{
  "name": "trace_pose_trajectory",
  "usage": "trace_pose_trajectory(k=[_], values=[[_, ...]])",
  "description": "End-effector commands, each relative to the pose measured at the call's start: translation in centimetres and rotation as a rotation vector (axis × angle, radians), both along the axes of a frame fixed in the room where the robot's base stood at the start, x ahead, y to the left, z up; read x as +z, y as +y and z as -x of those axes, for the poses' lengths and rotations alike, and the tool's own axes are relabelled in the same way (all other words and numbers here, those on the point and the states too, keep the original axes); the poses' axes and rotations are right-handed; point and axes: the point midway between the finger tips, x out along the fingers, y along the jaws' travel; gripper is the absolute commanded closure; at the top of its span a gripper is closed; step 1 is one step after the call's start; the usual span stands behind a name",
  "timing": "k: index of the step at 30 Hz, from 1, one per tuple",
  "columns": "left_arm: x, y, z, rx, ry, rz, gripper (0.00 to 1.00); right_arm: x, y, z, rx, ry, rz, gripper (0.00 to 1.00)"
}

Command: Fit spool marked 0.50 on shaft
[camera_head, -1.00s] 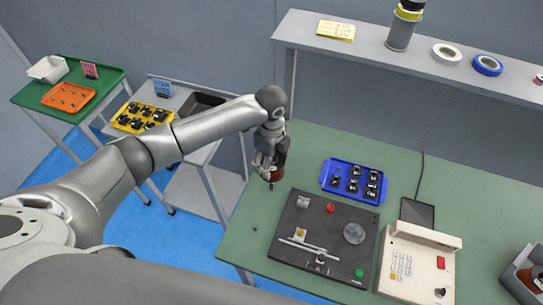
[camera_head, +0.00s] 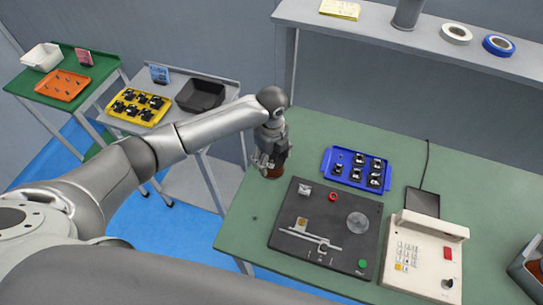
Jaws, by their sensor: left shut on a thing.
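My left gripper (camera_head: 268,161) is shut on a copper-brown spool (camera_head: 273,173) and holds it at the left edge of the green workbench, beside the back left corner of the dark winder plate (camera_head: 290,227). The gripper covers the spool's upper part, and no marking on it can be read. No shaft shows beneath the spool, so I cannot tell whether the spool is around one. The plate carries a grey disc (camera_head: 358,222), a red ring-shaped button (camera_head: 333,197), a green button (camera_head: 362,263) and a slotted guide bar (camera_head: 315,238). My right gripper is not in view.
A blue tray (camera_head: 327,167) of black parts lies behind the plate. A cream keypad unit (camera_head: 423,255) stands to its right, and a grey bin (camera_head: 524,268) at the right edge. A shelf (camera_head: 378,22) runs above the back. Side stands at left hold yellow (camera_head: 127,116) and orange (camera_head: 63,86) trays.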

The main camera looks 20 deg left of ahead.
Motion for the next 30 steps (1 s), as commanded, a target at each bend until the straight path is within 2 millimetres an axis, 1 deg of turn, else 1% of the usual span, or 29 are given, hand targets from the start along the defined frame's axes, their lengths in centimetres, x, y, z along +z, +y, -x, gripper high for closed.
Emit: trace_pose_trajectory(k=[2, 19, 30], values=[[-0.3, 0.0, -0.1, 0.0, -0.003, 0.002, 0.75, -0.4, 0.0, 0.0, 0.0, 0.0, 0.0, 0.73], [-0.3, 0.0, -0.1, 0.001, -0.003, 0.001, 0.75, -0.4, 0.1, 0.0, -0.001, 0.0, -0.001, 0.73], [-1.3, 0.0, -0.1, 0.001, -0.003, 0.001, 0.75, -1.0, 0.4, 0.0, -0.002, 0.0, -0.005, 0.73]])
